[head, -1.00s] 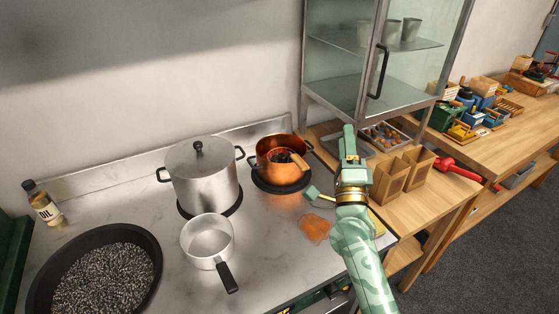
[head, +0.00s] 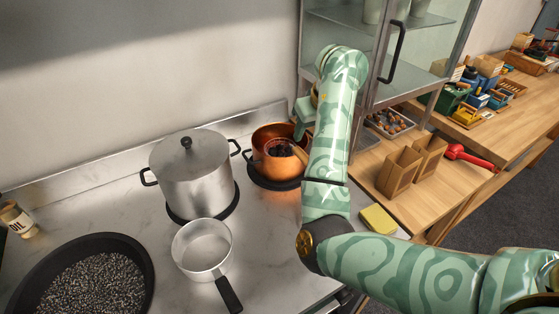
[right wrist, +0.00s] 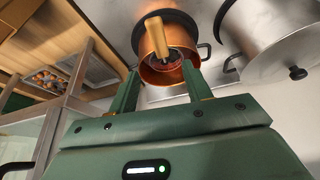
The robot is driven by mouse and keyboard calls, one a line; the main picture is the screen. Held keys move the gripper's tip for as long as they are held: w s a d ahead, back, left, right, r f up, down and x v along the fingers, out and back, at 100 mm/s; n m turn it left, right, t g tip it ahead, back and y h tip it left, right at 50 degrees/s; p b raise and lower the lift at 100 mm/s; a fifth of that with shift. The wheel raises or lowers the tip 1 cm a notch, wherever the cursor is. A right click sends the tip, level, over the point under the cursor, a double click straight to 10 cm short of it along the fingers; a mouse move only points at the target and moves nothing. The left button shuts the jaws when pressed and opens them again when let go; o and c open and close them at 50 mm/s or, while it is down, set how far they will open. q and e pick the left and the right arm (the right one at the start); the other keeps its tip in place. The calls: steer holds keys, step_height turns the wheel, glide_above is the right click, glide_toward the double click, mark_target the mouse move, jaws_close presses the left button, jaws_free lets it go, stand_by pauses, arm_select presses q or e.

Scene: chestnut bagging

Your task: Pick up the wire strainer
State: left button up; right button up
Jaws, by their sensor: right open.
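The copper pot (head: 262,160) stands on the back right burner. A wooden handle (head: 300,154) rises from dark contents in it; I take this to be the wire strainer's, its mesh not clearly seen. In the right wrist view the wooden handle (right wrist: 160,38) lies over the copper pot (right wrist: 150,75). My right gripper (head: 299,122) is open beside the pot's right rim, partly hidden by my arm. In the wrist view its fingers (right wrist: 158,82) are apart, with the pot and handle beyond them and nothing gripped. My left gripper is not in view.
A steel lidded pot (head: 194,178) stands left of the copper pot, with a small saucepan (head: 204,247) in front. A wide black pan (head: 96,240) is at front left. The glass cabinet (head: 385,70) stands close right of my arm. A yellow sponge (head: 378,219) lies right.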

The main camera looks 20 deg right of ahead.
mark_target(299, 150)
steer(key=b+x, duration=0.2)
steer(key=x, duration=0.5)
steer(key=shift+f, duration=0.1)
steer(key=b+x, duration=0.1)
steer(key=x, duration=0.1)
steer(key=b+x, duration=0.1)
steer(key=x, duration=0.2)
steer(key=shift+w+a, duration=0.1)
steer(key=shift+w, duration=0.25)
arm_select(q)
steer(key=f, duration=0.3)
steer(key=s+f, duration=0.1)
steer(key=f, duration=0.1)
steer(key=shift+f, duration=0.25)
arm_select(e)
steer(key=shift+r, duration=0.2)
steer(key=c, duration=1)
steer(key=shift+r, duration=0.1)
jaws_close()
